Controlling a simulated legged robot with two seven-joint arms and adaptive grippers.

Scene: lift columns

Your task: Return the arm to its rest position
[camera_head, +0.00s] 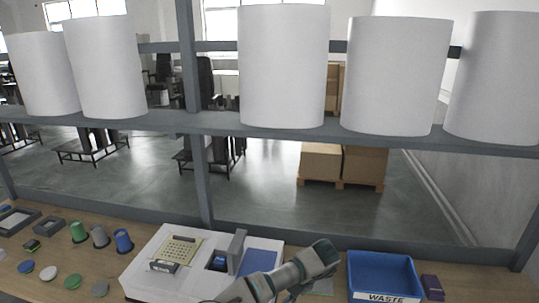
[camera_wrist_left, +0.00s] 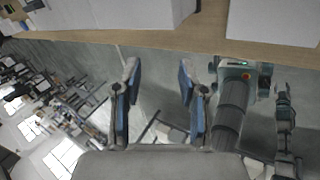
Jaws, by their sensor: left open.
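My left gripper (camera_wrist_left: 158,78) is open in the left wrist view, with two blue-padded fingers apart and only floor between them. It is beside the wooden table edge (camera_wrist_left: 150,40), which runs across the top of that view. One of my arms (camera_head: 285,278) reaches over the front of the table in the head view; its gripper is not clearly seen there. Grey links of my arm (camera_wrist_left: 233,105) stand to the right of the left gripper in the wrist view. A slim dark part beside them may be my right gripper, but its jaws are unclear.
A white fixture (camera_head: 150,270) with a keypad stands on the table, close to the arm. A blue WASTE bin (camera_head: 382,257) is right of it. Green, grey and blue cylinders (camera_head: 123,241) and several discs lie left. White columns (camera_head: 284,65) stand on a grey rail behind.

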